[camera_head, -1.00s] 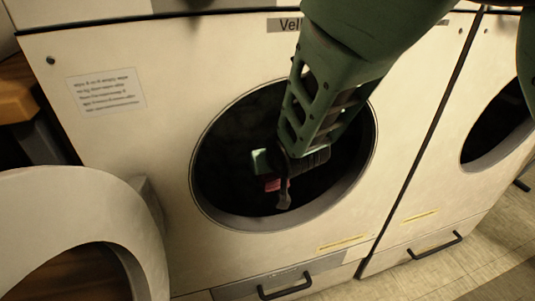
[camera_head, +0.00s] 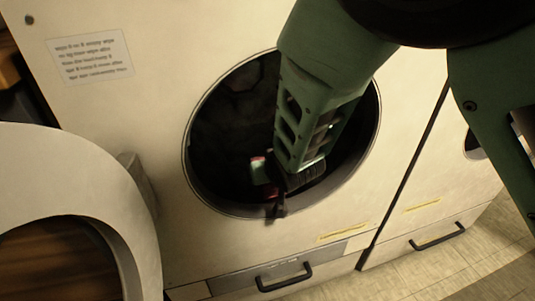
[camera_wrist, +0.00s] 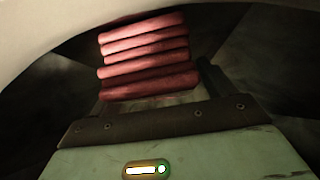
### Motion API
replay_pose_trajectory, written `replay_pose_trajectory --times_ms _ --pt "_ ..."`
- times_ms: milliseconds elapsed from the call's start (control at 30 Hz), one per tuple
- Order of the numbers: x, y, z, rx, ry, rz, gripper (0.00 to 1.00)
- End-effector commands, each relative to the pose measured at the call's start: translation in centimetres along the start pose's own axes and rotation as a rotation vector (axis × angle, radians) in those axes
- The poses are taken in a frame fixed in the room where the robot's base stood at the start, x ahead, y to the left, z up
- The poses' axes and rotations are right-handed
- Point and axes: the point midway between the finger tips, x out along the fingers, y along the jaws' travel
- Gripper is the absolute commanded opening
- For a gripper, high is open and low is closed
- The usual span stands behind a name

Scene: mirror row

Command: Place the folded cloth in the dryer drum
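The folded cloth (camera_wrist: 147,62) is a stack of red folds in the wrist view, directly in front of my gripper's body. My gripper appears shut on the cloth. One dark finger shows beside the cloth's right side in the wrist view; the other finger is hidden. The dryer drum (camera_head: 222,125) is a dark round opening in the cream front panel. My gripper and the cloth are at the opening, seemingly inside its rim. The drum's depth is too dark to see.
The round dryer door (camera_head: 95,170) stands open at the left. A drawer handle (camera_head: 284,277) sticks out below the drum. A second dryer (camera_head: 440,190) stands at the right. Tiled floor (camera_head: 400,275) shows at lower right.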

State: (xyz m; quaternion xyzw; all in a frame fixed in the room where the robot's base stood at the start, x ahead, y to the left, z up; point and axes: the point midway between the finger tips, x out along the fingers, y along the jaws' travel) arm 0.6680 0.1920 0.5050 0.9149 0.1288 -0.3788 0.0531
Motion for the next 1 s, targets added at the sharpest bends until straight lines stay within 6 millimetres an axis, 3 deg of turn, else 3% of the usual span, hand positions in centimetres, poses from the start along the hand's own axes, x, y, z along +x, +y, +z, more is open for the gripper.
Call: replay_pose_trajectory --times_ms 367,800,1000 --pt "-0.7 -0.1 -0.4 0.000 0.001 -0.001 0.81" --pt "-9.3 -0.1 -0.6 -0.001 0.000 -0.002 0.81" --pt "-11.8 -0.1 -0.4 0.000 0.000 -0.001 0.81"
